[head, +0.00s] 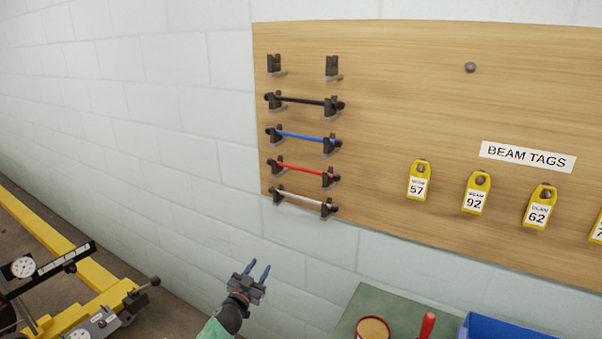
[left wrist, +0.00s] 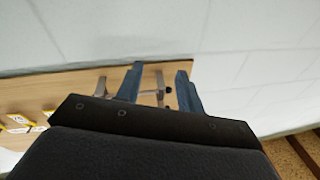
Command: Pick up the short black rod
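The short black rod (head: 303,100) lies across a pair of dark brackets on the wooden board, below an empty bracket pair (head: 303,67). A blue rod (head: 306,136), a red rod (head: 303,169) and a whitish rod (head: 301,199) hang on brackets below it. My left gripper (head: 258,270) is in front of the white wall, below and left of the rods, apart from them. Its two blue fingers are spread and nothing shows between them. In the left wrist view, the fingers (left wrist: 158,88) also stand apart, with brackets behind them. My right gripper is out of view.
The wooden board (head: 400,100) also holds yellow beam tags (head: 473,195) and a bare peg (head: 470,67). A green surface (head: 385,300) with a red-rimmed can (head: 373,328) and a blue bin (head: 510,330) is at the bottom right. Yellow machinery (head: 90,300) stands at the lower left.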

